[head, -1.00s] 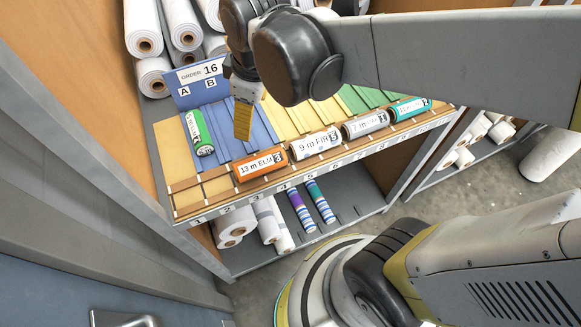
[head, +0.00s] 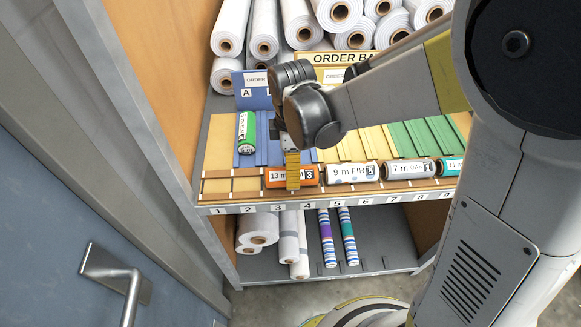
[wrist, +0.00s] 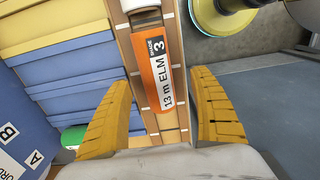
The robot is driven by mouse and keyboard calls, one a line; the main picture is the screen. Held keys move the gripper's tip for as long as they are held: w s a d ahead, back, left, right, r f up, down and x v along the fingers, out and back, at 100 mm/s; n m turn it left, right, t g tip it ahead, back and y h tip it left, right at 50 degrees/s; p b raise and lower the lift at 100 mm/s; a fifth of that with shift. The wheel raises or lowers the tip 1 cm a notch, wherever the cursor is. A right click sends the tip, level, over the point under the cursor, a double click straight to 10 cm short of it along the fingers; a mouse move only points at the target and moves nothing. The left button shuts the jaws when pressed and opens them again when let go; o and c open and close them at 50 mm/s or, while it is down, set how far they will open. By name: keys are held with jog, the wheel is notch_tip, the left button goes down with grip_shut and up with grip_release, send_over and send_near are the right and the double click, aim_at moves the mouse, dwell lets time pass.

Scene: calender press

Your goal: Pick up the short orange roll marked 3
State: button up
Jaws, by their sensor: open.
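The short orange roll (head: 270,177) lies on the front strip of the shelf, above slot numbers 3 and 4. Its label reads 13 m ELM with a black 3. It also shows in the wrist view (wrist: 154,75), beyond and between my fingertips. My gripper (head: 292,172) points down over the roll, and its yellow finger hides part of the label in the head view. In the wrist view my gripper (wrist: 160,105) is open, with one yellow finger on each side of the roll's line. I cannot tell whether either finger touches the roll.
A white 9 m FIR roll (head: 353,173) lies just right of the orange roll, then a grey 7 m roll (head: 408,169) and a teal one (head: 452,167). White rolls (head: 265,30) fill the back.

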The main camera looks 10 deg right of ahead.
jog(key=f, duration=0.1)
jog(key=f+b, duration=0.1)
jog(key=f, duration=0.2)
jog(key=shift+w+f+b, duration=0.3)
jog(key=shift+f+b, duration=0.05)
jog(key=shift+b, duration=0.05)
jog(key=shift+r, duration=0.1)
jog(key=c, duration=1.3)
